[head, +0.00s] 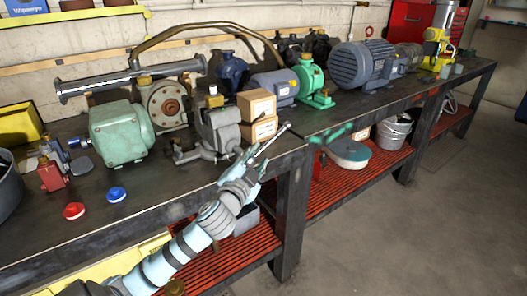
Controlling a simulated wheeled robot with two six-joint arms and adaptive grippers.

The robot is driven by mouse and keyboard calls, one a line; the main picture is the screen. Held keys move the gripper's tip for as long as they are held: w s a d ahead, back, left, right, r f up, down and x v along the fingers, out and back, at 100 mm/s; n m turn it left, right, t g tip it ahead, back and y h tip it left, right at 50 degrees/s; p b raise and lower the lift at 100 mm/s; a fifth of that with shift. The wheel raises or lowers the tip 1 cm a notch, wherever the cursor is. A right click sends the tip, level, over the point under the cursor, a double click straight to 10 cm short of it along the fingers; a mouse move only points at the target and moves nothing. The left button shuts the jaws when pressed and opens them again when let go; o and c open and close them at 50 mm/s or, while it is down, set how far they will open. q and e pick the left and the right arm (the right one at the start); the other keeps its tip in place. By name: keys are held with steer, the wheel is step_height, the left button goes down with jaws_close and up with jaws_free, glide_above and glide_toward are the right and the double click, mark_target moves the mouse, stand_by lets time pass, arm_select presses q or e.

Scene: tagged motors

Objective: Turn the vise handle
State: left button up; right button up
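The grey vise (218,128) stands on the dark workbench (150,190) near its front edge. A thin metal rod, which looks like the vise handle (275,138), slants up to the right at the vise's front. My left gripper (252,161) is light blue and grey and reaches up from the lower left to the rod's lower end. Its fingers overlap the rod in the head view. I cannot tell whether they are closed on it or only beside it. My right gripper is not in view.
Cardboard boxes (257,108) stand just behind the rod. A green motor (122,132) is left of the vise. Red (74,211) and blue (116,194) buttons lie on the bench's left part. Lower red shelves (335,187) hold a bucket (393,131). The floor at right is clear.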

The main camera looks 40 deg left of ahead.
mark_target(262, 151)
arm_select(q)
steer(key=x, duration=0.5)
steer(key=shift+w, duration=0.25)
steer(key=shift+c, duration=0.4)
jaws_close()
